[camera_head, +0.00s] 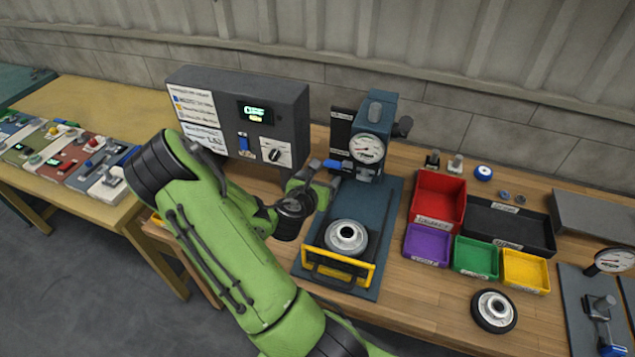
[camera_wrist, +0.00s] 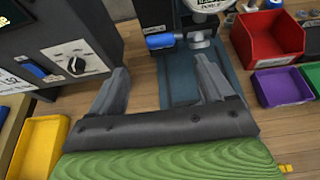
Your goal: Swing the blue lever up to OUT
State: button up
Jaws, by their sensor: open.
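The blue lever (camera_head: 333,164) sticks out to the left, roughly level, from the dark press (camera_head: 375,115) with the round gauge. In the wrist view, the lever's blue handle (camera_wrist: 160,41) lies crosswise just beyond my gripper (camera_wrist: 161,70), joined to a grey hub on its right. My gripper (camera_head: 327,175) is open and empty, its fingers pointing toward the handle. No contact shows. In the head view, the gripper partly overlaps the lever area. I cannot read an OUT mark.
A control box (camera_head: 290,105) with a lit display, a blue switch and a knob stands left of the press. A silver round part (camera_head: 347,236) sits on the press base behind a yellow guard (camera_head: 337,270). Red (camera_head: 440,199), purple (camera_head: 427,245) and other bins stand to the right.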

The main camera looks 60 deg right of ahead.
jog(key=shift+a+r+p, duration=0.5)
jog(key=shift+a+r, duration=0.2)
jog(key=shift+a, duration=0.05)
jog(key=shift+c, duration=0.3)
